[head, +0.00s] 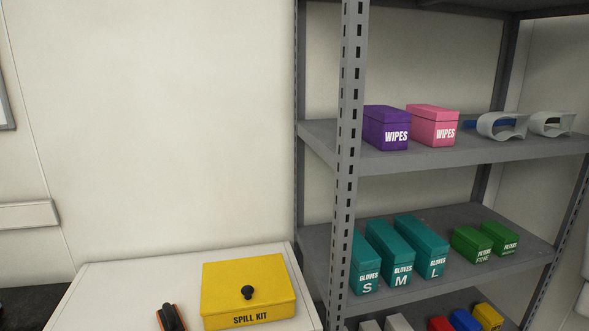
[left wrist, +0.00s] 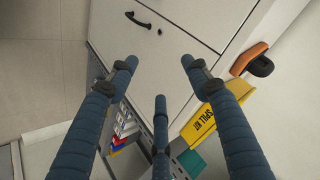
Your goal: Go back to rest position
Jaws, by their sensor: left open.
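My left gripper (left wrist: 158,72) shows in the left wrist view with its dark blue fingers spread apart. Nothing is between them. Behind the fingers is the front of a white cabinet (left wrist: 168,60) with a black handle (left wrist: 140,20). No gripper shows in the head view. My right gripper is in neither view.
A yellow spill kit box (head: 248,290) and an orange-and-black item (head: 171,318) sit on the white cabinet top (head: 120,285). To the right, a grey shelf rack (head: 349,150) holds wipes boxes (head: 386,128), glove boxes (head: 390,253) and green filter boxes (head: 471,245).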

